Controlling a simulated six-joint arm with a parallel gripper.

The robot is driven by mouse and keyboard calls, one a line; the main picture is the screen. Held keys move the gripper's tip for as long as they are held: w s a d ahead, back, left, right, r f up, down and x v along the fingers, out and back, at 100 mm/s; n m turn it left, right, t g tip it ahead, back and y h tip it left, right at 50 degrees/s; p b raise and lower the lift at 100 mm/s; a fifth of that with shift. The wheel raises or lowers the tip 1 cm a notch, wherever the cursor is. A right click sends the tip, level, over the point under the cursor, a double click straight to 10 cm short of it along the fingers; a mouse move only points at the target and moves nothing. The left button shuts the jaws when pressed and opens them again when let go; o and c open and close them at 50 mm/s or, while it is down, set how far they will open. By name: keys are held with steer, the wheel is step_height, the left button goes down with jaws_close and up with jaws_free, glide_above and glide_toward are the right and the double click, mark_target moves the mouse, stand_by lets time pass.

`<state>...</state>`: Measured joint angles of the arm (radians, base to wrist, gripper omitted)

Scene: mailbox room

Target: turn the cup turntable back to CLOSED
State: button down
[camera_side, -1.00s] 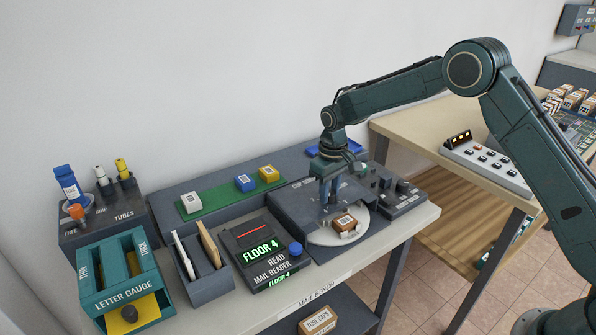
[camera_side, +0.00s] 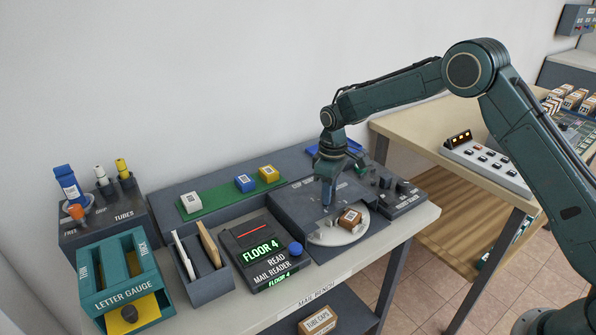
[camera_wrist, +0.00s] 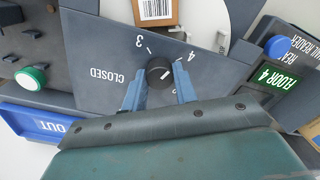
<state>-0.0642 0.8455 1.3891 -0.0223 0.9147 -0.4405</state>
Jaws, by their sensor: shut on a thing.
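The cup turntable is a grey box with a pale round disc (camera_side: 325,238) partly showing in its front. A brown parcel (camera_side: 350,219) with a white label sits on the disc; it also shows at the top edge of the wrist view (camera_wrist: 155,10). On the box top is a black knob (camera_wrist: 159,72) with a light pointer mark, among the printed words CLOSED, 3 and 4. The mark seems to lean toward the 4 side, away from CLOSED. My gripper (camera_wrist: 160,88) points down at the box and is shut on the knob, one finger on each side.
The mail reader (camera_side: 262,248), showing FLOOR 4, with its blue button (camera_side: 295,249), stands left of the turntable. A dark control strip (camera_side: 402,196) is on the right. A blue OUT tray (camera_wrist: 42,124) lies behind. Cubes sit on a green strip (camera_side: 217,198).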

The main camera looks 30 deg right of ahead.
steer(key=shift+w+r+n, duration=0.1)
steer(key=shift+n, duration=4)
steer(key=shift+a+n, duration=0.1)
steer(key=shift+n, duration=3.7)
steer(key=shift+r+n, duration=0.1)
steer(key=shift+n, duration=6.4)
